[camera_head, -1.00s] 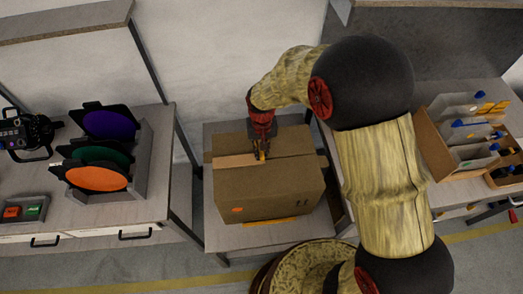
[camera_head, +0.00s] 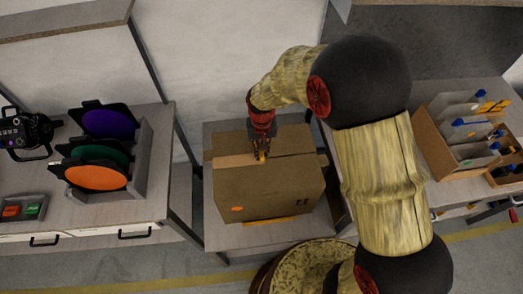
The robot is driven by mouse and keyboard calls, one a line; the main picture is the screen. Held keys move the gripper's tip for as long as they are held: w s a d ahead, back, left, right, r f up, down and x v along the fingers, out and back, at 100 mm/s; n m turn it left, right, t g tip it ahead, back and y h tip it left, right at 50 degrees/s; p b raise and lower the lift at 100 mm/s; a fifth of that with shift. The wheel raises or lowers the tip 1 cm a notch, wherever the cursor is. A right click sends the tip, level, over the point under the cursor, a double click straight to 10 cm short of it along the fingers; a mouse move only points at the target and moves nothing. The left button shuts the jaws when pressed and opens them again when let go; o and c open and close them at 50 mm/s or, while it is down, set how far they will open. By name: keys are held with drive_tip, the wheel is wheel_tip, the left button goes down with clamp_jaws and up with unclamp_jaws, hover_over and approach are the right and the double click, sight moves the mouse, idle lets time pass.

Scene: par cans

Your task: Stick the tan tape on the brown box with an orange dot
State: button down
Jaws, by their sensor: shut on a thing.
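The brown box (camera_head: 268,190) stands closed on a low grey table in the middle. An orange dot (camera_head: 237,209) shows on its front face, at the lower left. A tan tape strip (camera_head: 234,160) lies along the left part of the top seam. My gripper (camera_head: 261,156) is above the middle of the box top, pointing down, at the right end of the tan strip. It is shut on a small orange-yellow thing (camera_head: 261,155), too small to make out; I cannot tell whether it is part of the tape.
A rack (camera_head: 145,165) with purple, green and orange discs stands on the left table, beside a black lamp (camera_head: 28,132). A cardboard organizer (camera_head: 450,150) stands on the right table. A yellow piece (camera_head: 263,220) lies at the box's front base.

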idle(0.4)
drive_tip(key=c, duration=1.8)
unclamp_jaws()
drive_tip(key=shift+o, duration=0.2)
wheel_tip(320, 180, up, 12)
drive_tip(key=s+d+r+t+b, duration=0.1)
drive_tip(key=s+d+r+t, duration=0.1)
drive_tip(key=s+d+r, duration=0.5)
drive_tip(key=s+d+r+t+b, duration=0.1)
drive_tip(key=s+d+r+t, duration=0.2)
drive_tip(key=s+d+r, duration=0.5)
drive_tip(key=s, duration=0.5)
drive_tip(key=shift+s+r+m+t+b, duration=0.2)
drive_tip(key=shift+s+m+t+b, duration=0.1)
drive_tip(key=shift+b, duration=0.05)
